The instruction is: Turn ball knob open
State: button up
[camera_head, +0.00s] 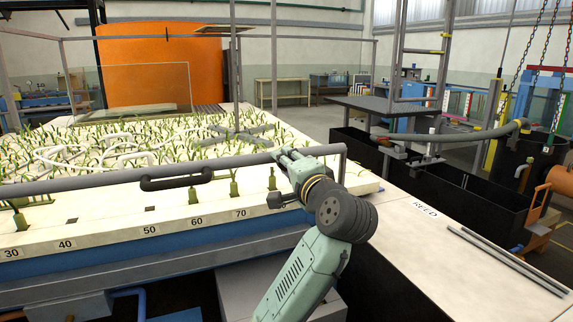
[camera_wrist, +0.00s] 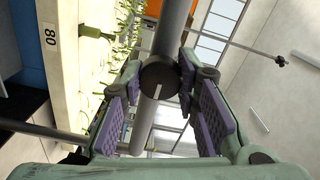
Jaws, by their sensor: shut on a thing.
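My gripper (camera_head: 281,178) is at the front rail of the flume bed, near the 70 mark and the rail's right end. In the wrist view its two fingers with purple pads (camera_wrist: 159,92) stand on either side of a dark round knob (camera_wrist: 160,78) with a short pale line on its face, and they are shut on it. I take this to be the ball knob. A grey pipe runs behind the knob in the wrist view. In the head view the knob is hidden by my gripper.
A grey rail (camera_head: 95,181) with a black handle (camera_head: 177,180) runs along the bed's front edge. Green plant stems stand on the white bed. Two grey rods (camera_head: 508,260) lie on the pale ledge at right. A black trough (camera_head: 455,190) stands behind it.

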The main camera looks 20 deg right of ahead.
jog(key=shift+r, duration=0.1)
dwell(0.3)
jog(key=o, duration=1.2)
jog(key=shift+c, duration=0.2)
jog(key=s, duration=1.2)
jog(key=shift+d, duration=0.2)
